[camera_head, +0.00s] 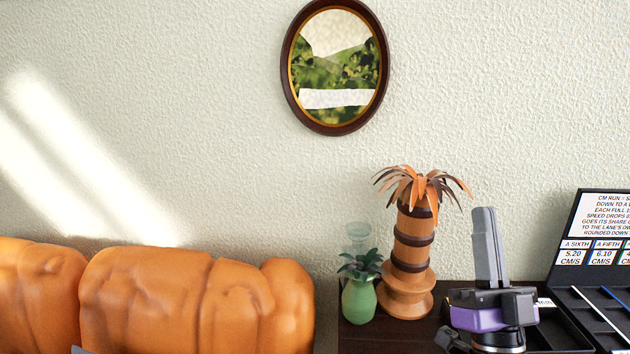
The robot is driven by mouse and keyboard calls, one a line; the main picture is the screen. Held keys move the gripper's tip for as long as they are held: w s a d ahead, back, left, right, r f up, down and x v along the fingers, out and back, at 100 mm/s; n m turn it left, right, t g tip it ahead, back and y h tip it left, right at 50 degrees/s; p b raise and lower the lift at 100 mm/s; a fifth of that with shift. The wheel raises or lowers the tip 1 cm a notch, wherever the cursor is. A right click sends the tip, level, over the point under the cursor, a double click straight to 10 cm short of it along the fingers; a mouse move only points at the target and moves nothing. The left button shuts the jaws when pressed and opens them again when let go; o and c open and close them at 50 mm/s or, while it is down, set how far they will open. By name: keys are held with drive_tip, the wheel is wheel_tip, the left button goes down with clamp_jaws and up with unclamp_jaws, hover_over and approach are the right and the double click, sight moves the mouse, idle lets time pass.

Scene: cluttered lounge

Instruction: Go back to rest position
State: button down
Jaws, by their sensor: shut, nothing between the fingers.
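My gripper (486,212) shows at the lower right. Its grey fingers are together and stand upright, above a dark palm and a purple-banded wrist (478,318). I see nothing between the fingers. It is in front of a dark cabinet top (360,338) and hides part of it. The rest of my arm is mostly below the picture.
A wooden palm-tree ornament (413,241) and a green vase with a plant (359,299) stand left of my gripper. An open black case (562,302) with a printed lid is at right. An orange sofa (180,300) is at left. An oval picture (335,66) hangs above.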

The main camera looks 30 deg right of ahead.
drive_tip(key=s+a+f+n+g+y, duration=0.25)
drive_tip(key=a+f+n+y, duration=0.35)
drive_tip(key=f, duration=0.4)
drive_tip(key=s+a+f+n+g+y, duration=0.1)
drive_tip(key=s+a+f+n+y, duration=0.25)
drive_tip(key=a+f+y, duration=0.45)
drive_tip(key=s+a+f+g, duration=0.3)
drive_tip(key=s+f, duration=0.3)
drive_tip(key=s, duration=0.1)
drive_tip(key=s+a+f+g, duration=0.3)
drive_tip(key=s+f, duration=0.3)
drive_tip(key=s, duration=0.2)
drive_tip(key=shift+s+a+f, duration=0.3)
drive_tip(key=shift+a+f, duration=0.05)
drive_tip(key=shift+a, duration=0.25)
